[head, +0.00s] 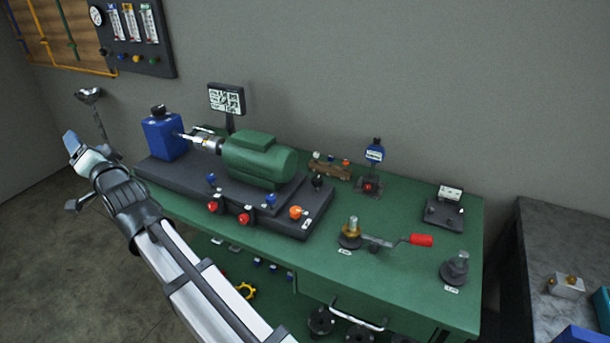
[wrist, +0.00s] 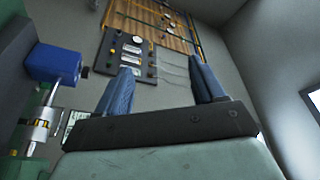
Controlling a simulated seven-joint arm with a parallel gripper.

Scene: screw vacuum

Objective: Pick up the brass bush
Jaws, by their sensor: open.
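A brass-coloured collar (head: 352,231), which looks like the brass bush, sits around an upright steel post on a dark round base. It stands on the right part of the green bench in the head view, beside a lever with a red handle. The wrist view does not show it. My gripper (head: 80,155) is raised at the left in the head view, beyond the bench's left end and far from the collar. In the wrist view, my gripper (wrist: 162,65) has its two blue fingers wide apart, with nothing between them.
A green motor (head: 260,158) and a blue block (head: 163,136) stand on a dark plate between my gripper and the collar. A red-handled lever (head: 420,240) and a dark stepped part (head: 456,268) are nearby. A grey table (head: 560,238) stands at the right.

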